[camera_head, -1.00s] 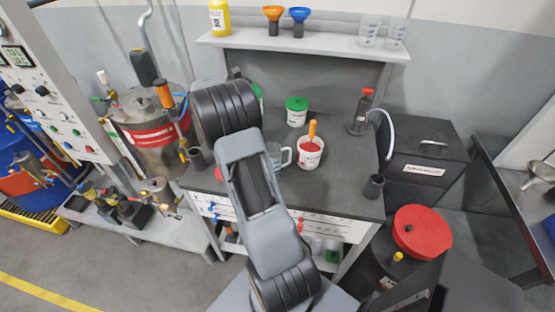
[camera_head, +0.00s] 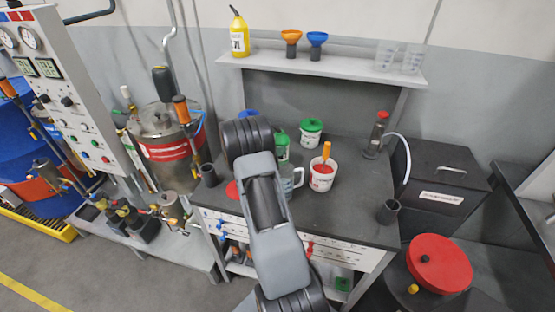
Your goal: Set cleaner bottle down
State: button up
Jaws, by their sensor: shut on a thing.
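A green-topped bottle (camera_head: 282,147), which I take for the cleaner bottle, shows just right of my arm's dark upper joint, over the back part of the dark worktop (camera_head: 350,215). My arm covers its left side, and I cannot tell whether its base touches the worktop. My gripper is hidden behind my own arm, so its jaws and their hold on the bottle do not show.
Close by are a clear mug (camera_head: 290,180), a white tub (camera_head: 322,175) with an orange-handled tool and a green-lidded tub (camera_head: 311,131). A dispenser (camera_head: 376,135) and dark cup (camera_head: 388,211) stand right. A shelf (camera_head: 330,68) runs above.

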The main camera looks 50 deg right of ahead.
jog(key=shift+f+p, duration=0.4)
jog(key=shift+f, duration=2)
